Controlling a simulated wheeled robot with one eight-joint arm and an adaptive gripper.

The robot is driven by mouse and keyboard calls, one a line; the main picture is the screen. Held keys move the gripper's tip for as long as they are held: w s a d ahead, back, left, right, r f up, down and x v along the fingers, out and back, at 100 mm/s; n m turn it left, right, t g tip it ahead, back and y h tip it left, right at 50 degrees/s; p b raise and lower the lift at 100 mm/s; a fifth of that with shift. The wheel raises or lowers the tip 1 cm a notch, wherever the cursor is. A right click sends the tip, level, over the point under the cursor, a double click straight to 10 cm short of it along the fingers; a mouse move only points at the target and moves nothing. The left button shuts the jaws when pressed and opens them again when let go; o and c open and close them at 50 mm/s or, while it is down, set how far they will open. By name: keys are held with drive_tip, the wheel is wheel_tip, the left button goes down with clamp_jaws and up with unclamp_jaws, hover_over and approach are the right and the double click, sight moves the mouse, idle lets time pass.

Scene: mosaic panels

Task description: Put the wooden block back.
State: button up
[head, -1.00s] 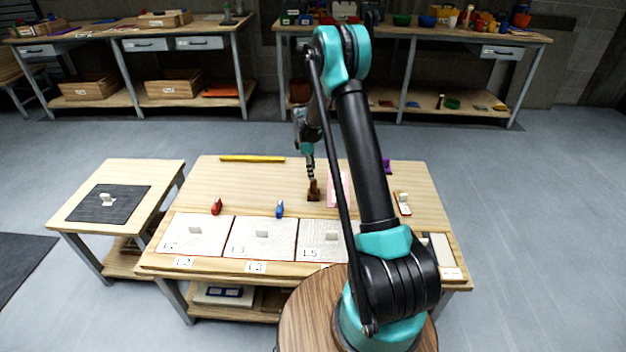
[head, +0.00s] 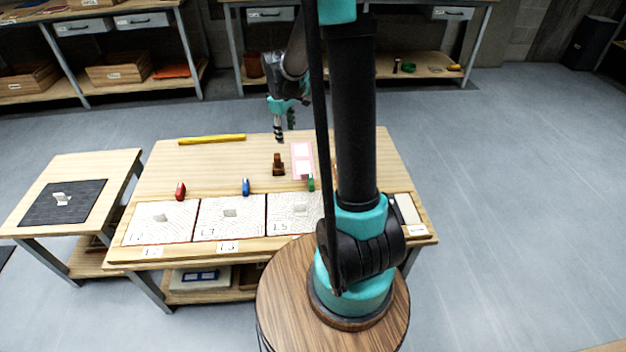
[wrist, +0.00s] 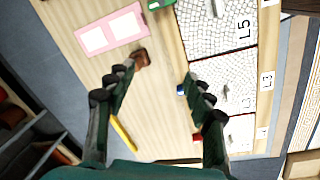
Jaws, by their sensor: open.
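The wooden block (head: 278,166), dark brown with a narrower upper part, stands on the pale wooden table (head: 215,160), behind the mosaic panels and left of a pink frame. My gripper (head: 285,132) hangs above and behind it, apart from it. In the wrist view, the wooden block (wrist: 141,58) shows just beyond the tip of the left finger. My gripper (wrist: 160,74) has its fingers spread wide there, with nothing between them.
White panels L2 (head: 145,230), L3 (head: 218,225) and L5 (head: 290,220) line the front. Red (head: 180,192), blue (head: 246,187) and green (head: 311,182) pieces stand behind them. The pink frame (head: 302,150) and yellow bar (head: 212,139) lie further back. My arm hides the table's right part.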

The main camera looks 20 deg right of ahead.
drive_tip(key=s+d+m+t, duration=0.2)
drive_tip(key=s+m, duration=0.7)
drive_tip(key=s, duration=1.6)
drive_tip(key=shift+f+t+y, duration=0.25)
drive_tip(key=shift+t+y, duration=0.05)
drive_tip(key=shift+t, duration=0.1)
drive_tip(key=shift+d, duration=0.1)
